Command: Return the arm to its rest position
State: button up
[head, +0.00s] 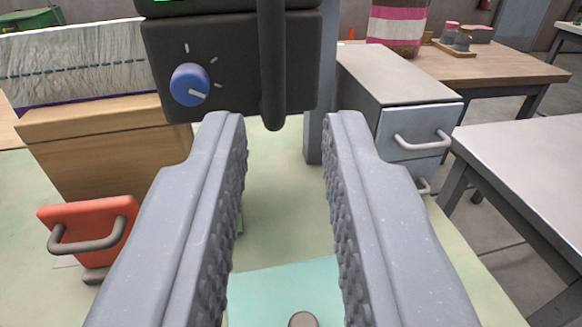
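My gripper (287,130) is open and empty, its two grey fingers with knobbly inner faces reaching forward from the bottom of the head view. Between the fingers I see the pale green surface (280,215) and, lower down, a light teal patch (285,280). A dark machine housing (235,62) with a blue knob (189,85) is beyond the fingertips. A thick black vertical bar (271,65) hangs in front of it, just past the fingertips. I cannot tell whether any finger touches it. The rest of my arm is hidden.
A red block with a grey handle (103,212) is left of the left finger. A wooden box (105,140) bears a white wrapped stack (75,65). A grey drawer cabinet (395,85) stands right. A grey table (530,165) is further right, and a wooden table (490,65) behind.

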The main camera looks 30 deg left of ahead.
jog(key=shift+s+d, duration=0.1)
jog(key=shift+s, duration=0.2)
notch_tip(320, 180, up, 25)
jog(key=s+d+m+t+h+b, duration=0.25)
jog(key=h+b, duration=0.35)
jog(key=h, duration=0.3)
jog(key=s+a+r+m+g+h+b, duration=0.15)
jog(key=s+a+r+m+b, duration=0.25)
jog(key=s+r, duration=1)
jog(key=s+a+b, duration=0.1)
jog(key=s+a, duration=0.2)
jog(key=s, duration=0.6)
jog(key=s+a+r+g+y+b, duration=0.1)
jog(key=s+a, duration=0.3)
jog(key=s, duration=0.5)
jog(key=shift+b, duration=0.55)
